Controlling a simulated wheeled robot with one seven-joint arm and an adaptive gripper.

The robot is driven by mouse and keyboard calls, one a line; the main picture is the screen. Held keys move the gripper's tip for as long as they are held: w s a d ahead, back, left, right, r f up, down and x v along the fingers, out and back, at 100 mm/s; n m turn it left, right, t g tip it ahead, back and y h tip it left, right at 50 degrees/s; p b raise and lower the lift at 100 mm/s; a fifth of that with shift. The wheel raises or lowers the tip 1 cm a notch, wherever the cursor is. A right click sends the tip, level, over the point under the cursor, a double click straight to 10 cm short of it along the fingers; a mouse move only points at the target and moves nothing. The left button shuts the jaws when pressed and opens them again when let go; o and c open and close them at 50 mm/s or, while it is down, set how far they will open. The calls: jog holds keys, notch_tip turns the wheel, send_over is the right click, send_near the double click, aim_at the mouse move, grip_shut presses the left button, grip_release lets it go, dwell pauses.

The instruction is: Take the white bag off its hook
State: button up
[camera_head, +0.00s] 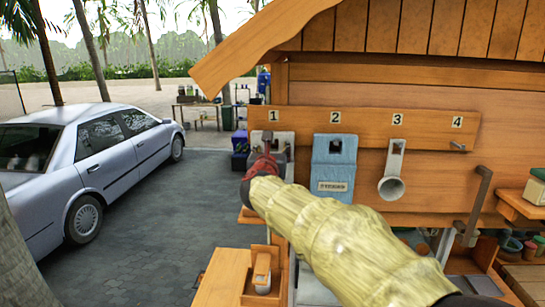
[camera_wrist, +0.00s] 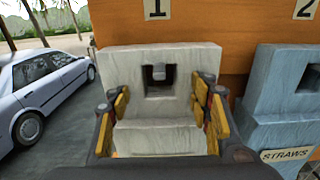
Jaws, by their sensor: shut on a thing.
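The white bag (camera_head: 288,139) hangs under number 1 on the wooden board, partly hidden by my gripper (camera_head: 267,145). In the wrist view the white bag (camera_wrist: 112,64) fills the middle, with a square hole in its upper part. The hook (camera_wrist: 158,71) shows through that hole, so the bag is still around it. My gripper (camera_wrist: 160,108) has its yellow-padded fingers on both sides of the bag below the hole and is shut on it. The bag's lower part is hidden by my gripper.
A blue bag (camera_head: 334,165) hangs close by on the right under 2. A grey scoop or funnel (camera_head: 392,180) hangs under 3, and a bare hook (camera_head: 458,146) shows under 4. A wooden dispenser (camera_head: 261,275) stands below. A silver car (camera_head: 95,155) is at left.

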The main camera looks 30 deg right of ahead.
jog(key=shift+r, duration=0.55)
jog(key=shift+s+a+r, duration=0.1)
jog(key=shift+r, duration=0.05)
jog(key=b+v, duration=0.3)
jog(key=v, duration=1.4)
jog(key=shift+s+a+b, duration=0.25)
jog(key=shift+s+b, duration=0.1)
jog(key=shift+b, duration=0.35)
jog(key=shift+a, duration=0.1)
jog(key=b+v, duration=0.3)
jog(key=v, duration=0.6)
jog(key=shift+s+a, duration=0.2)
jog(key=shift+s, duration=0.2)
jog(key=shift+r, duration=0.1)
dwell(0.5)
